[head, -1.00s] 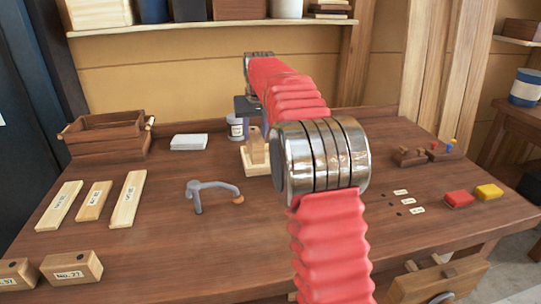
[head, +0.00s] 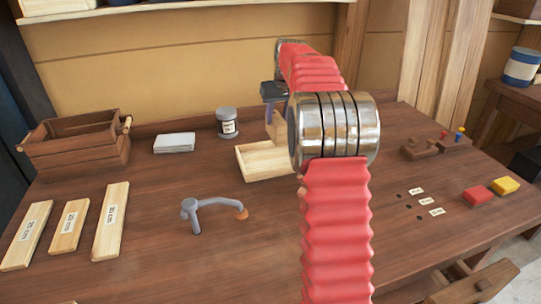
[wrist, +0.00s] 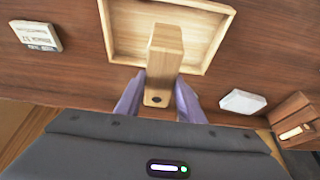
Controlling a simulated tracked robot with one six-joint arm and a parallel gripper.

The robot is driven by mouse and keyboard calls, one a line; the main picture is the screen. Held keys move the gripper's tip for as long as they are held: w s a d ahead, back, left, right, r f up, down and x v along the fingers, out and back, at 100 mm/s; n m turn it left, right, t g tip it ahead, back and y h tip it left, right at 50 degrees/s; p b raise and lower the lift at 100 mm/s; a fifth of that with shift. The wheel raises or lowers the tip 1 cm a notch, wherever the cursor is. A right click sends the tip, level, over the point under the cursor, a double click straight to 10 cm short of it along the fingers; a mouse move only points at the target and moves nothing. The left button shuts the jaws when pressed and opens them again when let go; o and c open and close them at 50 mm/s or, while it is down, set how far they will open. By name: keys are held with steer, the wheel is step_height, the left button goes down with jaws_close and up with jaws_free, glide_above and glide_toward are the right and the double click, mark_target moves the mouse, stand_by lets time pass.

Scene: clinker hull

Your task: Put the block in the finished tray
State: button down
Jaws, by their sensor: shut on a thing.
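A light wooden block (wrist: 164,55) is held between the purple fingers of my gripper (wrist: 160,97), which is shut on it. In the head view my gripper (head: 272,112) and the block (head: 274,128) are at the back right of a shallow light wooden tray (head: 258,174), partly behind my arm. In the wrist view the block overlaps the rim and inside of the tray (wrist: 118,30). I cannot tell how high it is above the tray floor. My arm hides the tray's right part in the head view.
A dark crate (head: 80,152), pale papers (head: 174,142) and a grey jar (head: 227,123) stand left of the tray. A grey bent handle (head: 205,208) lies in front. Labelled boards (head: 110,220) lie left; red (head: 477,195) and yellow (head: 506,185) blocks lie right.

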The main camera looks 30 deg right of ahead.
mark_target(277, 140)
steer(key=shift+w+d, duration=0.25)
steer(key=shift+f, duration=3.1)
steer(key=shift+f, duration=0.1)
steer(key=shift+f, duration=1.75)
steer(key=c, duration=1.2)
jaws_free()
steer(key=shift+f, duration=0.15)
